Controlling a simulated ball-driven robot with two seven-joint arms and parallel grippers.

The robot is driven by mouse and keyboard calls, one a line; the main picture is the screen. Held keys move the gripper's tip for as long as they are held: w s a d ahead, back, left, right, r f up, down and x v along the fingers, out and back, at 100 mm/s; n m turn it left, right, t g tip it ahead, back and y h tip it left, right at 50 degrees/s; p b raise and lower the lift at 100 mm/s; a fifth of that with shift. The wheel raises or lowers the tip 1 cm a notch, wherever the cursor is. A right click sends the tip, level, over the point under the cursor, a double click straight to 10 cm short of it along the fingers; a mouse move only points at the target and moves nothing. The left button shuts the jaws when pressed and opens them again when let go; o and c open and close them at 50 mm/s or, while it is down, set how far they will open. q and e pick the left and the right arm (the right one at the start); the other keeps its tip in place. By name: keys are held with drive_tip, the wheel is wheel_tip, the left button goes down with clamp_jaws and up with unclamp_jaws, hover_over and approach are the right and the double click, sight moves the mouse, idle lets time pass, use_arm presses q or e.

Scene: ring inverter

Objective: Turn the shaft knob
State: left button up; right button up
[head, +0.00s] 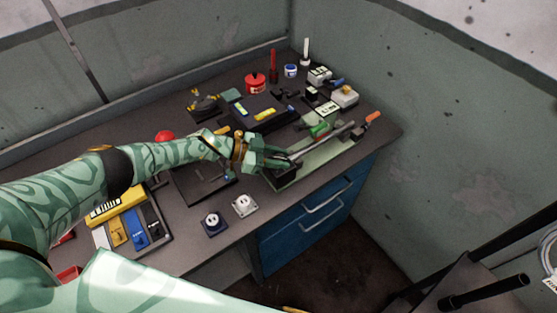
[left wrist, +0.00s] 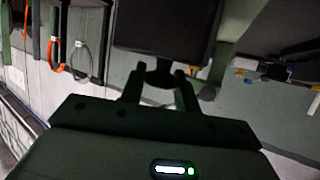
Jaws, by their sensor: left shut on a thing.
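The shaft device is a long green base (head: 318,156) with a grey shaft (head: 325,143) along it, at the right end of the bench in the head view. My left gripper (head: 287,161) is at the shaft's near left end, and its fingers cover the knob there in the head view. In the left wrist view, the fingers of my left gripper (left wrist: 160,90) are on both sides of a dark round knob (left wrist: 160,76), shut on it. A dark block stands just beyond the knob. My right gripper is in neither view.
Two sockets, one dark (head: 214,223) and one white (head: 244,206), sit near the front edge. A red pot (head: 255,83) and a black case (head: 262,111) stand behind my left gripper. An orange-tipped part (head: 372,117) is at the far right. Blue drawers (head: 310,212) are below the bench.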

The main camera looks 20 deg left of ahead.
sight(279, 159)
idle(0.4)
use_arm(q)
drive_tip(key=o, duration=1)
drive_tip(key=shift+c, duration=0.2)
drive_tip(key=shift+r, duration=0.1)
drive_tip(key=shift+r, duration=0.35)
drive_tip(key=r+p, duration=0.3)
drive_tip(key=shift+s+d+r, duration=0.1)
drive_tip(key=shift+s+r, duration=0.15)
drive_tip(key=shift+s, duration=0.05)
drive_tip(key=s+d+r+p, duration=0.2)
drive_tip(key=s+r+p, duration=0.1)
drive_tip(key=s, duration=0.3)
drive_tip(key=s+d+r+p, duration=0.1)
drive_tip(key=s+r+p, duration=0.1)
drive_tip(key=s+r, duration=0.3)
drive_tip(key=shift+s+d+r+p, duration=0.25)
drive_tip(key=shift+s+d+p, duration=0.15)
drive_tip(key=shift+s, duration=0.55)
